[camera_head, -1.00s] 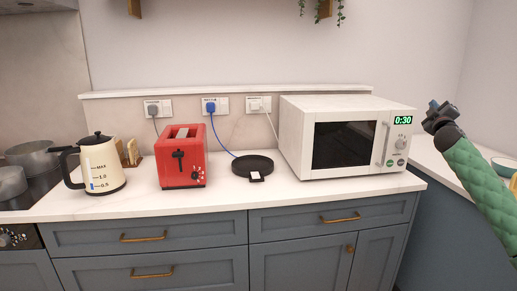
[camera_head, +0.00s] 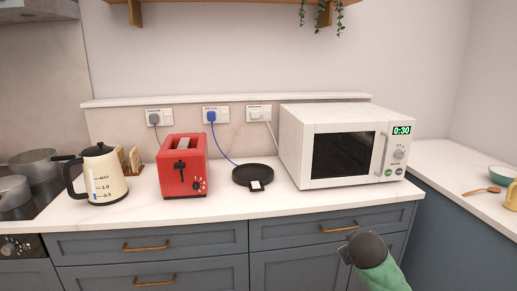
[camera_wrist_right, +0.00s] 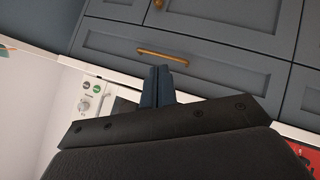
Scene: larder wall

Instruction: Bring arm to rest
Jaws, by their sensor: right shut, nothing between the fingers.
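My right arm (camera_head: 384,277) comes in at the lower right of the head view, a green sleeve with a dark wrist, in front of the right cabinet doors. My right gripper (camera_wrist_right: 159,70) shows in the right wrist view as dark fingers held together with nothing between them. It hangs in free space in front of the drawer fronts, with the microwave (camera_head: 345,150) behind. Its fingertips are mostly hidden by the wrist in the head view. My left gripper does not show.
On the counter (camera_head: 130,213) stand a kettle (camera_head: 104,178), a red toaster (camera_head: 182,175) and a black round base (camera_head: 254,174). Drawer handles (camera_head: 339,227) stick out near my right arm. A side counter at right holds a bowl (camera_head: 502,174) and wooden spoon (camera_head: 481,191).

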